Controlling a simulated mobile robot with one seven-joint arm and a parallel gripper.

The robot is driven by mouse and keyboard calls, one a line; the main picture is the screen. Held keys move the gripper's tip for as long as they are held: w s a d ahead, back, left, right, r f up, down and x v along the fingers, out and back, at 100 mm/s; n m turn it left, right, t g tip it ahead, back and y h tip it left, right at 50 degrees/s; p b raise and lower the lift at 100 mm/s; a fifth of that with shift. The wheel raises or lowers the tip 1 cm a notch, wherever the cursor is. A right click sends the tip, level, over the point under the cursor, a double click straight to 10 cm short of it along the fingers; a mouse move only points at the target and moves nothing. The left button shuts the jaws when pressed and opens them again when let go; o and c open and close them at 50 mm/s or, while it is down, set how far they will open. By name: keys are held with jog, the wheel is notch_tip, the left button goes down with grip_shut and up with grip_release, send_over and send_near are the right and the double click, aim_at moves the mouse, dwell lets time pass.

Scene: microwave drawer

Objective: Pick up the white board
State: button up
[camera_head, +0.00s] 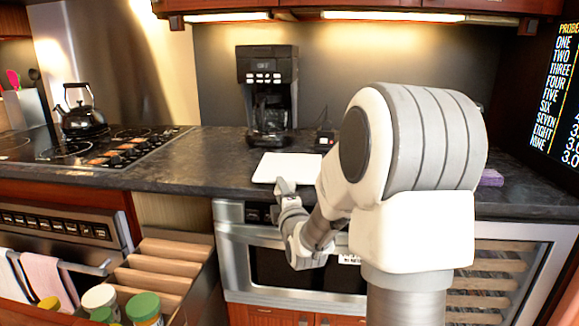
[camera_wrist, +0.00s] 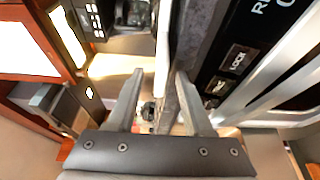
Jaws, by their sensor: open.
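The white board (camera_head: 287,167) lies flat on the dark counter, in front of the coffee maker. In the wrist view I see the board (camera_wrist: 163,48) edge-on as a thin white strip. My gripper (camera_head: 283,184) is at the board's front edge, by the counter's front edge. In the wrist view my gripper (camera_wrist: 160,76) is open, with the board's strip lying between the lines of its two fingers. The right finger overlaps the counter edge in the picture. I cannot tell whether either finger touches the board or counter.
The coffee maker (camera_head: 268,95) stands behind the board. The microwave drawer (camera_head: 290,265) is below the counter (camera_head: 215,165). A kettle (camera_head: 80,112) sits on the stove at left. An open drawer (camera_head: 165,275) holds several jars. A purple item (camera_head: 491,178) lies at right.

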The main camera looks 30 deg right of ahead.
jog(key=shift+c, duration=0.2)
grip_shut()
jog(key=shift+r, duration=0.15)
dwell(1.2)
